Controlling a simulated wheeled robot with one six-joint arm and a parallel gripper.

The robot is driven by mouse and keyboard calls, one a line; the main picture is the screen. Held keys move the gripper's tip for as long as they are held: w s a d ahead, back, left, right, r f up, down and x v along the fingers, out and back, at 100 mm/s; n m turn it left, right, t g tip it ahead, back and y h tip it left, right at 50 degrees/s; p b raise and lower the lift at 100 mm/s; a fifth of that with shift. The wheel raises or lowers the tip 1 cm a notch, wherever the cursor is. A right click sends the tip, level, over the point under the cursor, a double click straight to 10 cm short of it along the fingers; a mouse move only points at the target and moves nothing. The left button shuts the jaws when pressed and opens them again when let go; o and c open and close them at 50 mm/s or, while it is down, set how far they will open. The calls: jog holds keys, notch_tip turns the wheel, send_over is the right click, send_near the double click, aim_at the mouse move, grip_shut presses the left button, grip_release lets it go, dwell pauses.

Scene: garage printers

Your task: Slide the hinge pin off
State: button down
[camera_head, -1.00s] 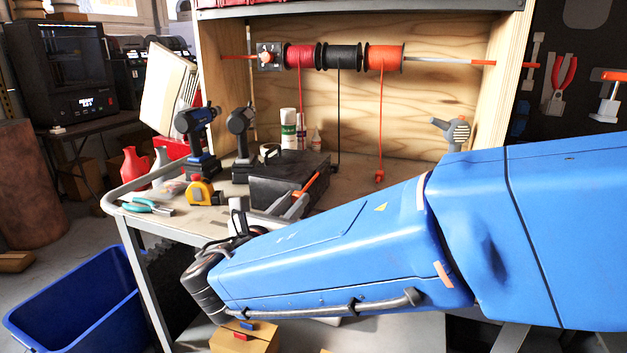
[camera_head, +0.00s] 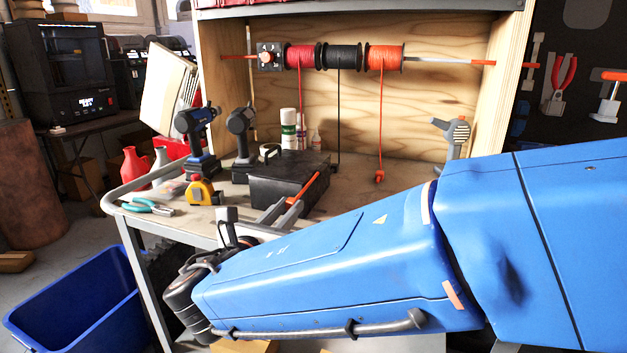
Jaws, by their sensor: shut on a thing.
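An orange rod, which I take for the hinge pin (camera_head: 305,187), runs slantwise along the right side of a black box (camera_head: 275,187) with a handle on the bench. My gripper (camera_head: 283,208) is at the near end of the rod, with its two grey fingers shut on it. The fingers hide that near end. The far end of the rod lies close against the box, and I cannot tell how much of it is still inside a hinge. My blue arm covers the lower right and part of the bench.
Two drills (camera_head: 197,140) (camera_head: 241,143), a yellow tape measure (camera_head: 202,191) and pliers (camera_head: 148,206) stand or lie left of the box. Spray cans (camera_head: 289,128) are behind it. Spools (camera_head: 384,58) hang above. A blue bin (camera_head: 80,310) is on the floor.

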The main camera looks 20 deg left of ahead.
jog(key=shift+s+a, duration=0.1)
jog(key=shift+s, duration=1.7)
